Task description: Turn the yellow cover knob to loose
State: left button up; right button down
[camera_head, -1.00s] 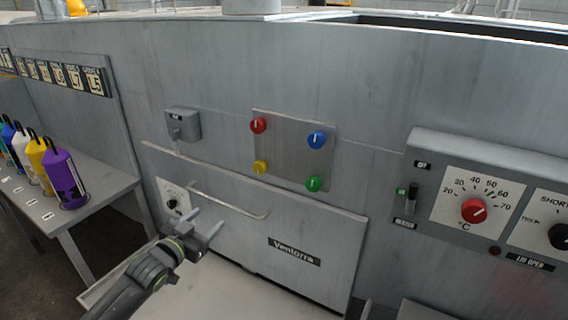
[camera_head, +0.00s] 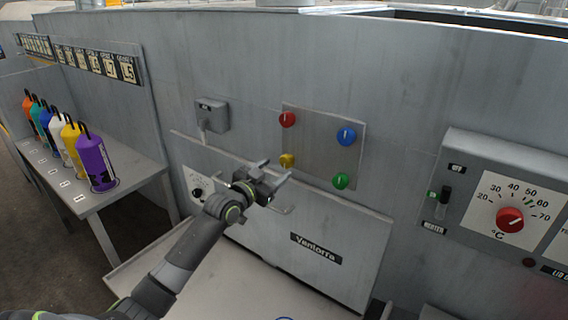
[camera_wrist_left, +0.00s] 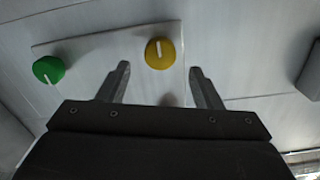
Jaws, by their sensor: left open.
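The yellow cover knob (camera_head: 287,160) is at the lower left of a square metal plate on the grey machine wall. It has a white pointer line. In the left wrist view the yellow knob (camera_wrist_left: 160,53) is ahead of the fingertips, between them in the picture, with its line nearly upright. My left gripper (camera_head: 277,170) is open and empty, just below and left of the yellow knob in the head view. Its two fingers also show in the left wrist view (camera_wrist_left: 160,72). They appear apart from the knob. My right gripper is not in view.
The plate (camera_head: 318,125) also bears a red knob (camera_head: 287,119), a blue knob (camera_head: 346,136) and a green knob (camera_head: 341,181). A grey box (camera_head: 211,115) is to the left. A "Ventorra" panel (camera_head: 350,265) with a bar handle is below. Coloured cylinders stand on a table (camera_head: 130,185) at left.

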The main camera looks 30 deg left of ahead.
aim_at(285, 162)
pick_arm(q)
jog(key=w, duration=0.4)
jog(key=shift+w+d, duration=0.3)
jog(key=shift+w, duration=0.35)
jog(key=c, duration=1)
